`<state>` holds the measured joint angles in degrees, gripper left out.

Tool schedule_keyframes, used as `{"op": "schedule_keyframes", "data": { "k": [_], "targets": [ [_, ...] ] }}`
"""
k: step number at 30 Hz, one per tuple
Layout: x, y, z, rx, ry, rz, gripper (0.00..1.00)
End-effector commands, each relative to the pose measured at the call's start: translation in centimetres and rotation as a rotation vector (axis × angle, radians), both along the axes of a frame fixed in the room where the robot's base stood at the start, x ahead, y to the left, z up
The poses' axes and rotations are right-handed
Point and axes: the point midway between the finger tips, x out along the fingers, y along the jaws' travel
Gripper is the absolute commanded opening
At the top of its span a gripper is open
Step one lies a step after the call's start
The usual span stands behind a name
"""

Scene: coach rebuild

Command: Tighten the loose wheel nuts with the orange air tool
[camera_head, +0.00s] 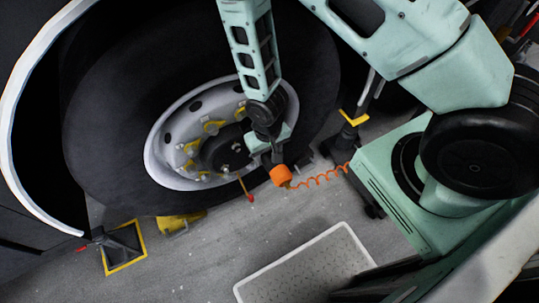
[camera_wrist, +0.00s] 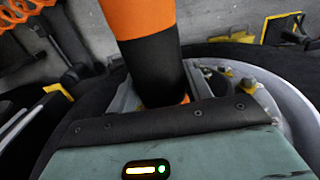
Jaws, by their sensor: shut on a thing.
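The orange air tool (camera_head: 283,176) is in my gripper (camera_head: 268,150) in front of the wheel, low and right of the hub. In the wrist view the air tool (camera_wrist: 140,18) shows its orange end and black grip, and the gripper's palm hides its lower part. My gripper is shut on it. The wheel (camera_head: 222,140) has a silver rim, a dark hub and several wheel nuts (camera_head: 190,147) with yellow pointers around them. The arm covers the right part of the hub. I cannot tell which nuts are loose, or whether the tool touches one.
A coiled orange hose (camera_head: 322,178) runs right from the tool. A red-tipped stick (camera_head: 248,193) stands below the rim. A yellow-edged stand (camera_head: 124,248) and a yellow block (camera_head: 180,222) are on the floor. A pale-edged tray (camera_head: 250,288) lies in front; grey floor between is clear.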

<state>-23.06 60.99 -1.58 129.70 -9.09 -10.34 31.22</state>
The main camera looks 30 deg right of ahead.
Motion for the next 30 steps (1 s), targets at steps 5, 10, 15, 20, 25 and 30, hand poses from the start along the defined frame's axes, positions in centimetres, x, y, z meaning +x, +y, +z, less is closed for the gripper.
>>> {"op": "schedule_keyframes", "data": {
  "k": [5, 10, 15, 20, 25, 30],
  "targets": [
    [0.09, 0.02, 0.1, 0.001, -0.001, 0.0, 0.17],
    [0.08, 0.02, 0.1, 0.001, -0.001, 0.0, 0.17],
    [0.08, 0.02, 0.09, 0.001, -0.001, 0.0, 0.17],
    [0.16, 0.02, 0.09, 0.001, -0.002, 0.0, 0.17],
    [0.43, 0.03, 0.1, 0.001, -0.002, -0.001, 0.17],
    [0.78, 0.04, 0.09, 0.001, -0.002, 0.0, 0.17]
  ]
}}
